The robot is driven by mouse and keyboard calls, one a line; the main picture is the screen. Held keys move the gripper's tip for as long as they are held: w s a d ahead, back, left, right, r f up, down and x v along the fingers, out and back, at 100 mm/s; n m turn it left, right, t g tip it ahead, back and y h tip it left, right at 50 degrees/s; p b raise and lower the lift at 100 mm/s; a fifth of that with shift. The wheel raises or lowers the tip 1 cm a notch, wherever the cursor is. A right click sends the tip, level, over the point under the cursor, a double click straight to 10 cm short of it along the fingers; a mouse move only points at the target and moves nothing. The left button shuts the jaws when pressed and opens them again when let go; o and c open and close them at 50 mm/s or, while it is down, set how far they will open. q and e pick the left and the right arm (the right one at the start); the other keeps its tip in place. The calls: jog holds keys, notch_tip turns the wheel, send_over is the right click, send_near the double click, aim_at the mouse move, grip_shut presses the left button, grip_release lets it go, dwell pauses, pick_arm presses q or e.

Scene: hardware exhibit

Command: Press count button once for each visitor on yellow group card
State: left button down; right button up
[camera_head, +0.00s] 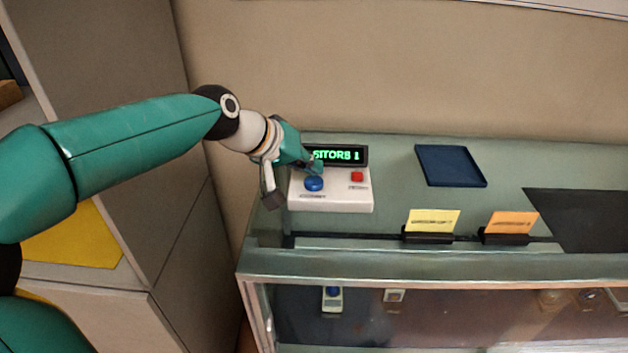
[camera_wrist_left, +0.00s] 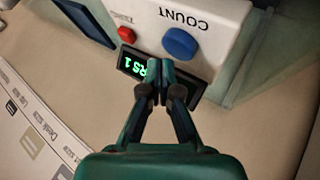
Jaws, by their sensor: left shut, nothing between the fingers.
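A white counter box (camera_head: 345,198) stands on the glass case with a blue button (camera_head: 314,184), labelled COUNT in the left wrist view (camera_wrist_left: 180,43), and a red button (camera_head: 357,176). Its display (camera_head: 350,155) shows green text ending in "SITORS 1", partly covered by my gripper. My left gripper (camera_head: 316,167) is shut and empty. In the left wrist view its fingertips (camera_wrist_left: 158,74) are in front of the display, beside the blue button; I cannot tell the height above it. A yellow card (camera_head: 433,221) stands in a black holder; its print is too small to read. My right gripper is not in view.
An orange card (camera_head: 511,222) stands right of the yellow one. A dark blue tray (camera_head: 450,167) lies behind, and a dark mat (camera_head: 585,220) lies at the right. The case top (camera_head: 395,185) is clear between box and tray. Grey cabinets stand at the left.

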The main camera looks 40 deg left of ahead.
aim_at(311, 182)
pick_arm(q)
jog(key=shift+f, duration=0.1)
dwell(0.7)
jog(key=shift+f+b, duration=0.25)
jog(key=shift+b, duration=0.15)
jog(key=shift+f+b, duration=0.45)
jog(key=shift+f, duration=0.05)
dwell(0.6)
jog(key=shift+r, duration=0.1)
jog(key=shift+r+p, duration=0.7)
jog(key=shift+r, duration=0.1)
jog(key=shift+r, duration=0.1)
notch_tip(311, 182, up, 5)
jog(key=p, duration=0.4)
dwell(0.9)
